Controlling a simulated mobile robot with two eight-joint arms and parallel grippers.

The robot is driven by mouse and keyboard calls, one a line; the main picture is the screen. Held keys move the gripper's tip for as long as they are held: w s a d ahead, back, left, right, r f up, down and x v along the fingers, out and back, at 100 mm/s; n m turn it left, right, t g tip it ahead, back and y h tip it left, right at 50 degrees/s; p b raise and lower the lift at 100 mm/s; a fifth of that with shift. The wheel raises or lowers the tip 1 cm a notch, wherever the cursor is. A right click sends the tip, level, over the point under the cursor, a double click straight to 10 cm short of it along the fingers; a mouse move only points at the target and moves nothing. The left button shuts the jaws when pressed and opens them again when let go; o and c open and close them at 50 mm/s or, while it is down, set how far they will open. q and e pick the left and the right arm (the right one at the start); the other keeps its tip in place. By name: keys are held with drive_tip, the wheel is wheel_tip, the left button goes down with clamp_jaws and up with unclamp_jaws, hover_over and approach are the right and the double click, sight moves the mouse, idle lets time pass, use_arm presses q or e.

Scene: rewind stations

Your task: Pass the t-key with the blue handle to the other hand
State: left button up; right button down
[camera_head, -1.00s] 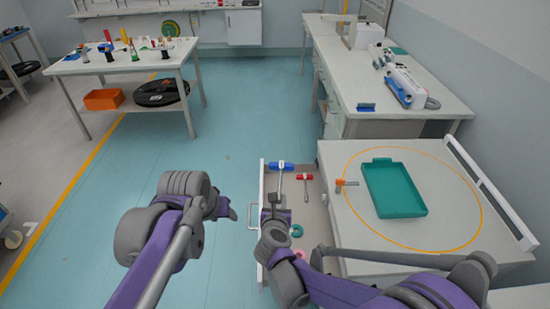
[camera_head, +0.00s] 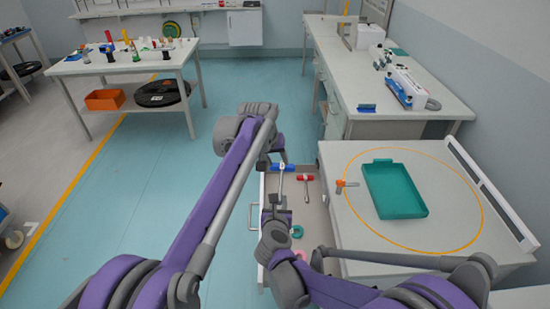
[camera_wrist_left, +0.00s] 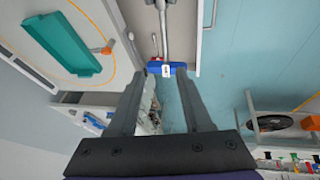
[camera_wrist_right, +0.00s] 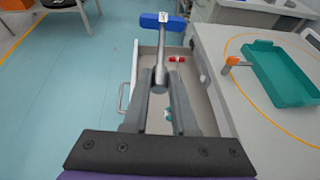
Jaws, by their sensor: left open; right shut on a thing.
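The t-key with the blue handle (camera_head: 286,168) is held up above the open drawer. My right gripper (camera_wrist_right: 159,78) is shut on its metal shaft, and the blue handle (camera_wrist_right: 163,21) points away from that gripper. My left gripper (camera_wrist_left: 166,68) is open at the handle, which shows across the gap between its fingertips in the left wrist view (camera_wrist_left: 166,71). I cannot tell if the fingers touch it. In the head view my left arm hides part of the handle's left end.
Open floor lies left of the drawer.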

sight(281, 183)
use_arm(q)
drive_tip(key=x, duration=1)
drive_tip(key=shift+w+f, duration=0.1)
drive_tip(key=shift+f, duration=0.05)
drive_tip(key=shift+c, duration=0.3)
drive_tip(key=c, duration=0.7)
drive_tip(key=shift+d, duration=0.1)
clamp_jaws()
use_arm(e)
drive_tip(key=shift+a, duration=0.1)
drive_tip(key=c, duration=0.6)
unclamp_jaws()
